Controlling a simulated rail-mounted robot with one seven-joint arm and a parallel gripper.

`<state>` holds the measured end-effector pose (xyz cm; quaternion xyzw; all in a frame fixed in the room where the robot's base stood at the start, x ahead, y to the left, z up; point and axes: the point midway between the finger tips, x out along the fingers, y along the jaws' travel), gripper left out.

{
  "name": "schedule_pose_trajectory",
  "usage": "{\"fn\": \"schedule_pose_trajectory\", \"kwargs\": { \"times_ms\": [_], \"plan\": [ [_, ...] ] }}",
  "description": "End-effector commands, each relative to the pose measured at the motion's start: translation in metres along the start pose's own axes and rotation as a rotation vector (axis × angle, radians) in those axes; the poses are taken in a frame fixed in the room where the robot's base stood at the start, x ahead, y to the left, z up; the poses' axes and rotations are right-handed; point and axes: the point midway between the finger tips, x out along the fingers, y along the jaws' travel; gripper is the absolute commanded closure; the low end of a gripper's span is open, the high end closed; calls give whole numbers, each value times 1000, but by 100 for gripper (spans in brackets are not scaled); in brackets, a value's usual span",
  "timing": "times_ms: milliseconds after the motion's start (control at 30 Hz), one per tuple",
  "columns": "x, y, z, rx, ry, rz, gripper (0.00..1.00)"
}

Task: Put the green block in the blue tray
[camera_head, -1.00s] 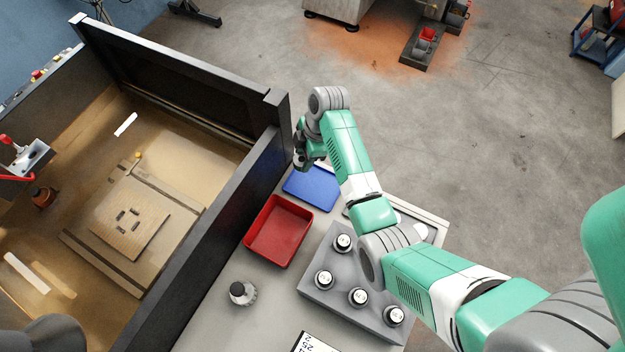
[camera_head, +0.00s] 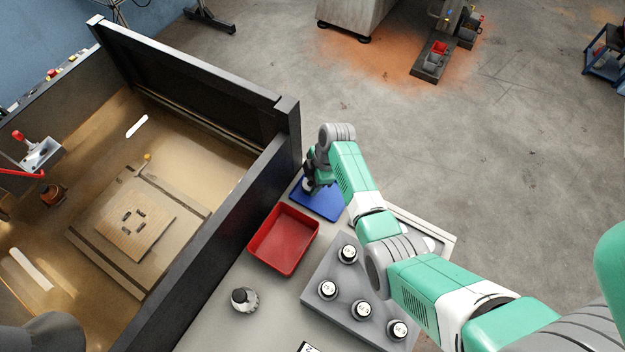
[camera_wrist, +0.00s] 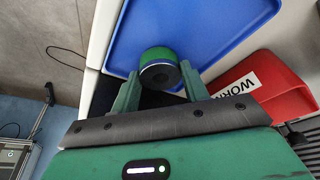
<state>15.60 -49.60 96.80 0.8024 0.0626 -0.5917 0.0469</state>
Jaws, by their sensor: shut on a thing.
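In the head view my gripper (camera_head: 311,186) is at the left edge of the blue tray (camera_head: 322,205), and the arm covers part of the tray. I cannot tell whether the piece touches the tray floor. No other piece shows in the tray's visible part.
A red tray (camera_head: 284,240) stands beside the blue one; its label in the wrist view reads "WORN" in part. A grey block (camera_head: 335,285) holds several round capped pieces. Another round piece (camera_head: 244,299) stands alone on the bench. A dark cabinet wall (camera_head: 230,230) rises close at left.

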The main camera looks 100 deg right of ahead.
Motion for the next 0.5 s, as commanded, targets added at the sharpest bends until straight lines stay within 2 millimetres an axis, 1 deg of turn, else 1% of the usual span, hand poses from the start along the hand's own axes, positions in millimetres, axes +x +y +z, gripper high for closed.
{"fn": "schedule_pose_trajectory", "kwargs": {
  "times_ms": [33, 67, 133, 167, 400, 500],
  "plan": [
    [3, 0, 1, 0, 0, 1, 93],
    [2, 0, 0, 0, 0, 0, 49],
    [2, 0, 0, 0, 0, 0, 36],
    [2, 0, 0, 0, 0, 0, 33],
    [1, 0, 0, 0, 0, 0, 33],
    [-8, 1, -1, 0, 0, 2, 33]
  ]
}}
